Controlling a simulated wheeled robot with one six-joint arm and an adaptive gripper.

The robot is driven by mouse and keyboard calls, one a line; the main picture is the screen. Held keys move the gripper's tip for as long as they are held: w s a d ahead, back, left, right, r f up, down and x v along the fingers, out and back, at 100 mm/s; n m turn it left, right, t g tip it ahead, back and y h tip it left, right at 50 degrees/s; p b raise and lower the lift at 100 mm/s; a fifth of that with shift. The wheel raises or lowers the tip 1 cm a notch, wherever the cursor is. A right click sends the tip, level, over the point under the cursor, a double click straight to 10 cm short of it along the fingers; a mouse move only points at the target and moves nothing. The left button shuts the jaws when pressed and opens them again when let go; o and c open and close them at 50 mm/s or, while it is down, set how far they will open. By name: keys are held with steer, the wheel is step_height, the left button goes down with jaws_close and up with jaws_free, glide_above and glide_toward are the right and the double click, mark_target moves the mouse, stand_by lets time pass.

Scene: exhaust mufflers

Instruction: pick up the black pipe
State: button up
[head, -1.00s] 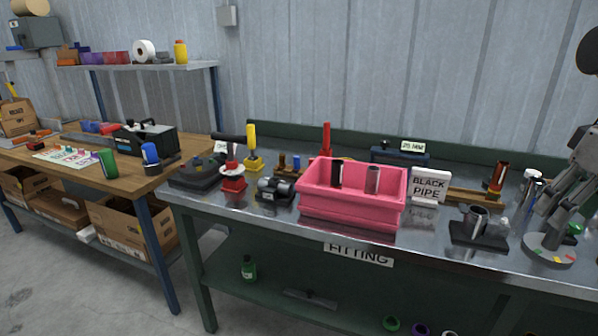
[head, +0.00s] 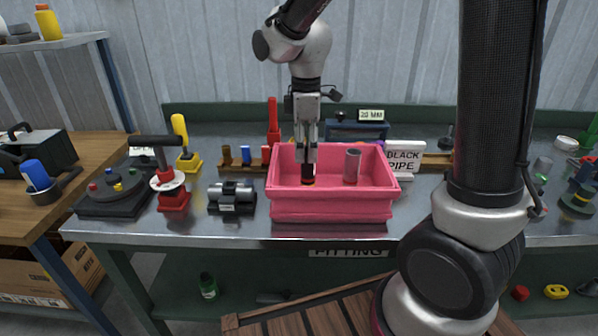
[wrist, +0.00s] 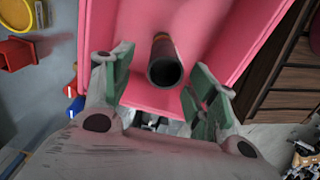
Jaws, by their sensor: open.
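The black pipe (head: 308,173) stands in the pink bin (head: 330,209), with an orange band low on it. In the wrist view, the black pipe (wrist: 165,67) shows its open round end toward the camera. My gripper (head: 306,158) points down into the bin over the black pipe. In the wrist view, my gripper (wrist: 160,78) is open, its green-padded fingers on either side of the pipe with gaps visible.
A grey pipe (head: 352,165) stands in the same bin, right of the black one. A black clamp block (head: 232,197) and a red-based tool (head: 172,188) stand left of the bin. A wooden crate (head: 310,312) sits low in front of the bench.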

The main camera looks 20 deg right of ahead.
mark_target(307, 167)
steer(key=f, duration=0.6)
steer(key=shift+s+d, duration=0.25)
steer(key=shift+r, duration=0.1)
steer(key=c, duration=1)
